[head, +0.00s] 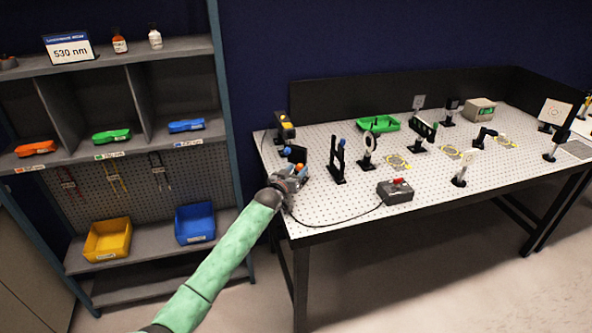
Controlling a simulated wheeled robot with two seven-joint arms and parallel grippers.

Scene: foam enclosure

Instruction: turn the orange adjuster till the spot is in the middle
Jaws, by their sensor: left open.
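The orange adjuster (299,167) is a small knob on a dark mount near the left front of the perforated table. A blue knob (287,151) is on the same mount, just behind it. My left gripper (296,174) is open at the orange adjuster, and its fingers partly hide the mount. I cannot tell whether the fingers touch the knob. A white target card (556,111) with a ring mark stands at the far right of the table. The spot is too small to make out on it. My right gripper is not in view.
A black box with a red switch (395,190) sits at the table's front, its cable running left toward my gripper. Several optic mounts, such as a ring-shaped one (369,146), stand to the right. A shelf unit (150,255) with coloured bins stands on the left.

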